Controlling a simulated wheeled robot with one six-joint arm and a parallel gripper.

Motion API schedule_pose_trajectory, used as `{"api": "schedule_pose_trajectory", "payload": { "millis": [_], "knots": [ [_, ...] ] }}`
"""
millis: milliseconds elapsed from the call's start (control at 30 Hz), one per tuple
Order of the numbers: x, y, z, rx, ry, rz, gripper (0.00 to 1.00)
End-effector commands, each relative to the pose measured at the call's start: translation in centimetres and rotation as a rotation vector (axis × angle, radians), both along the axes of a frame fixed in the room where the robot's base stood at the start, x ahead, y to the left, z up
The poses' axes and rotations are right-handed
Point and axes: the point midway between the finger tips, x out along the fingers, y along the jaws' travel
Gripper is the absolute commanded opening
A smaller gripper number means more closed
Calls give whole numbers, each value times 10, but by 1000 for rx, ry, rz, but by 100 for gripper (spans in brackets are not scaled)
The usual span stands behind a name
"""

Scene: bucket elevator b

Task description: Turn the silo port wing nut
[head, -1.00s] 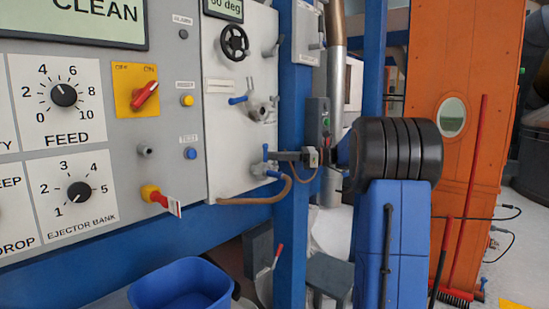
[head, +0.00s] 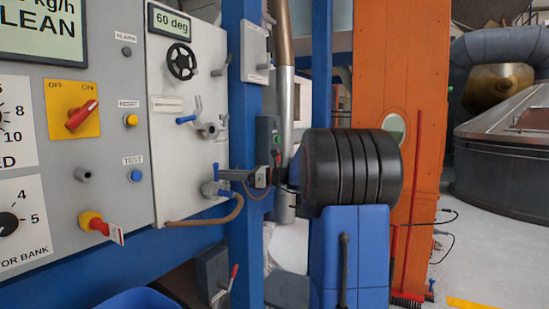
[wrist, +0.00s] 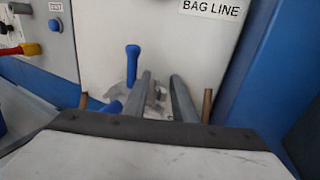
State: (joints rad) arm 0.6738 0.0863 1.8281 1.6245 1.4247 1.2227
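On the white panel (head: 180,70), an upper grey port fitting (head: 208,130) has a blue lever on its left and grey wing-like lugs beside it. A lower grey fitting (head: 210,189) has an upright blue handle and a brown hose; it also shows in the wrist view (wrist: 156,105), partly behind my fingers. No label names the silo port, so I cannot tell which fitting carries its wing nut. My gripper (head: 222,174) is at the lower fitting, and in the wrist view its two fingers (wrist: 161,75) are apart with nothing clearly between them. Contact cannot be made out.
A blue post (head: 243,120) stands just right of the panel, close to my gripper. A black handwheel (head: 181,62) is above. A "BAG LINE" label (wrist: 212,6) is above the fingers. Open floor lies right.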

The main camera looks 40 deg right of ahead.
Motion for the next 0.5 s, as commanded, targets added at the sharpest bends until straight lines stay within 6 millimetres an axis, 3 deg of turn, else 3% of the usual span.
{"api": "schedule_pose_trajectory", "payload": {
  "millis": [267, 500],
  "knots": [
    [-1, 1, 0, 1, 1, -137, 25],
    [-24, -17, 0, -1, 1, -140, 25]
  ]
}}
